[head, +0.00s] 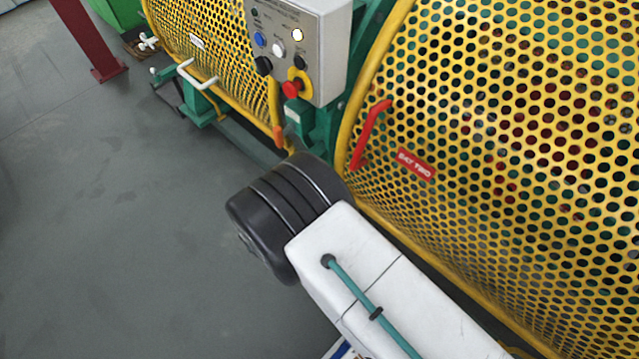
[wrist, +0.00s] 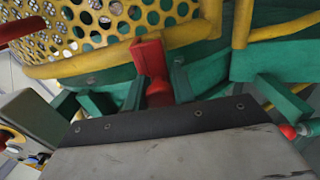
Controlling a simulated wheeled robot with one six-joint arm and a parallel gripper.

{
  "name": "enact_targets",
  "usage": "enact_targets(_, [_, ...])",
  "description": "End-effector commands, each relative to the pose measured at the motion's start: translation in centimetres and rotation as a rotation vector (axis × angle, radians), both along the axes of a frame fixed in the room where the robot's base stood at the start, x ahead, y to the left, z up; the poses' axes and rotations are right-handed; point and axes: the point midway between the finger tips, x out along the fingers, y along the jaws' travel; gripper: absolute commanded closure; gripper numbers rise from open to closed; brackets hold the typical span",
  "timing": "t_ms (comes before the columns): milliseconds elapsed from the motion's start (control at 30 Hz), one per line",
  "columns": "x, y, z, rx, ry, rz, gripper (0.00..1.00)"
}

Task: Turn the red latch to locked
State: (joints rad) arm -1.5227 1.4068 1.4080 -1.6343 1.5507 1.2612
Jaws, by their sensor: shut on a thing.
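The latch stands up from between the fingers, in front of the green frame and the yellow guard rim. Its lower part is partly hidden by the fingers and the gripper body. In the head view my black wrist joint hides the gripper and the held latch. Whether the latch stands at locked cannot be read.
A perforated yellow guard (head: 520,130) with a red handle (head: 370,135) and a red "BAY TWO" label (head: 415,164) stands at right. A grey control box (head: 300,45) with a red stop button (head: 292,89) is above my wrist. Open grey floor (head: 110,220) lies left.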

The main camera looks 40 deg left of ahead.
Motion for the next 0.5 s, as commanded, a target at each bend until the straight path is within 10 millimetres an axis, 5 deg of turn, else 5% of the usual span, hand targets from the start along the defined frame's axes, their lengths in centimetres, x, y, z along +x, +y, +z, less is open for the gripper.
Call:
enact_targets(67, [0.01,0.04,-0.06,0.002,0.003,0.001,1.0])
enact_targets(100, [0.0,0.03,-0.07,0.002,0.003,0.001,0.69])
enact_targets(167, [0.0,0.02,-0.07,0.001,0.003,0.001,0.53])
enact_targets(500, [-0.32,-0.06,-0.06,-0.001,0.002,0.0,0.53])
